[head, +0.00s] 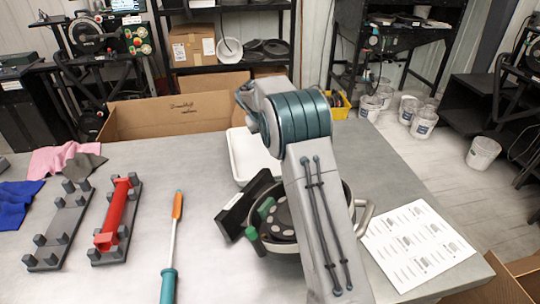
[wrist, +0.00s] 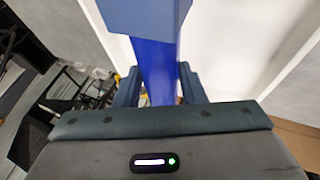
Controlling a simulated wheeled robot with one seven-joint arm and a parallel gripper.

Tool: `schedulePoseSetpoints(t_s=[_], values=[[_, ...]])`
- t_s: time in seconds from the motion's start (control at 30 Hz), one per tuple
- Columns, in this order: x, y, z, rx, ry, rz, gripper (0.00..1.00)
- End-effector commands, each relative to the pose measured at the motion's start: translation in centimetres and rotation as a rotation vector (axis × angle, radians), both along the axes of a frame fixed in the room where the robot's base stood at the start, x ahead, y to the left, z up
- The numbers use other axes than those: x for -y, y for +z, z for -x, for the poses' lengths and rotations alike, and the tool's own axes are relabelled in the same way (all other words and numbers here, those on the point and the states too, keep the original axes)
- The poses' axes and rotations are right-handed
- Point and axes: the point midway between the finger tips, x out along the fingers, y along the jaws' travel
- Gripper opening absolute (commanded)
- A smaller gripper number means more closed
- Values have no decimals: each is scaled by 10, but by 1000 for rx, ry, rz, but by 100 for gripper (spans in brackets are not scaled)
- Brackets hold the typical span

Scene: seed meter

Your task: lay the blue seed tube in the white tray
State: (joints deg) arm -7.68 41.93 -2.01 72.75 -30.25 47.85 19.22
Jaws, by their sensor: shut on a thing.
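In the wrist view my gripper (wrist: 157,88) is shut on the blue seed tube (wrist: 158,65), with a dark blue finger on each side of it. The tube runs up the picture, away from the palm; its far end is not clear. In the head view my raised arm stands over the table and hides my gripper and the tube. The white tray (head: 240,156) lies toward the back of the table, its right part hidden behind my arm. I cannot tell the tube's height over the tray.
A red tube (head: 119,208) lies in a grey rack (head: 108,252); the rack beside it (head: 56,235) is empty. A seed meter (head: 281,222) sits partly behind my arm. A teal-handled tool (head: 169,284), printed sheet (head: 418,246), cloths (head: 66,158) and cardboard box (head: 170,118) are around.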

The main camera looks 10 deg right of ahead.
Motion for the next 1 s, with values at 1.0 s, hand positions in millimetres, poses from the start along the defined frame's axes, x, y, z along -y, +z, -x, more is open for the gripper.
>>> schedulePoseSetpoints(t_s=[1.0], values=[[-2, -86, 0, -1, 2, 0, 39]])
